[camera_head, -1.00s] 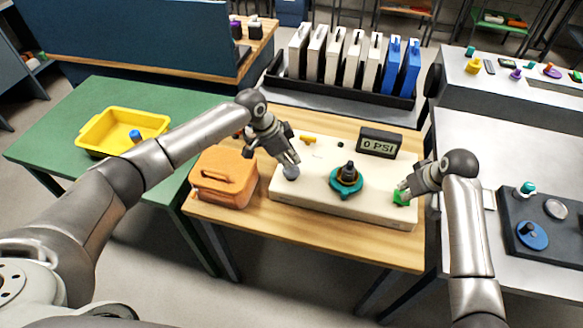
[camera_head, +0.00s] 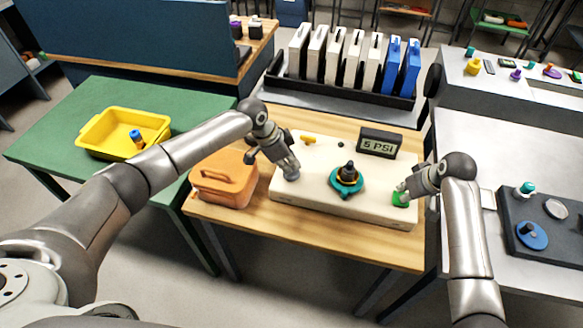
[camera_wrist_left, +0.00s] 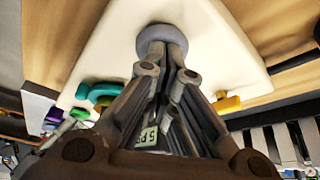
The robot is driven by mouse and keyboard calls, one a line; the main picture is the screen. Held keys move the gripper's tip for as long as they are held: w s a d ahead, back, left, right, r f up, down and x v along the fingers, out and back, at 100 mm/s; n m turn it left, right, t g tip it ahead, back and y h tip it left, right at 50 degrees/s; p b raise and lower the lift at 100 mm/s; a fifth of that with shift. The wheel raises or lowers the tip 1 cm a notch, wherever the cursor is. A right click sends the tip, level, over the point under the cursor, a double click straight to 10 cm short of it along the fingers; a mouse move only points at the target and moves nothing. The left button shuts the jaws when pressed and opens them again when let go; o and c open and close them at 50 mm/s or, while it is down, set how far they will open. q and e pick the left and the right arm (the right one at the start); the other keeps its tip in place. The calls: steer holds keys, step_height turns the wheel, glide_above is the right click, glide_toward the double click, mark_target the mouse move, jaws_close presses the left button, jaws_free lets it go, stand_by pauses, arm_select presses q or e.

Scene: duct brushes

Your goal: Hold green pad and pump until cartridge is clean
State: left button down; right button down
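The cream bench unit (camera_head: 310,205) lies on the wooden table. My left gripper (camera_head: 290,170) has its fingertips down at the round grey pump knob (camera_head: 291,176) on the unit's left. In the left wrist view its fingers (camera_wrist_left: 164,55) are together against the grey knob (camera_wrist_left: 162,34), not around it. My right gripper (camera_head: 403,188) is down at the green pad (camera_head: 400,198), partly covering it; its finger gap is too small to read. A dark cartridge-like piece (camera_head: 348,170) stands upright in a teal ring (camera_head: 346,186). The display (camera_head: 379,142) reads 5 PSI.
An orange case (camera_head: 223,180) sits left of the unit. A yellow tray (camera_head: 95,140) on the green table holds a blue-topped piece (camera_head: 136,136). A black rack (camera_head: 330,90) with white and blue panels stands behind. A yellow piece (camera_head: 308,140) lies at the unit's back edge.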

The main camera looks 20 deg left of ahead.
arm_select(q)
steer(key=shift+s+f, duration=0.1)
arm_select(e)
steer(key=shift+f, duration=0.1)
arm_select(q)
steer(key=shift+r, duration=1.05)
steer(key=shift+f, duration=0.1)
stand_by(0.4)
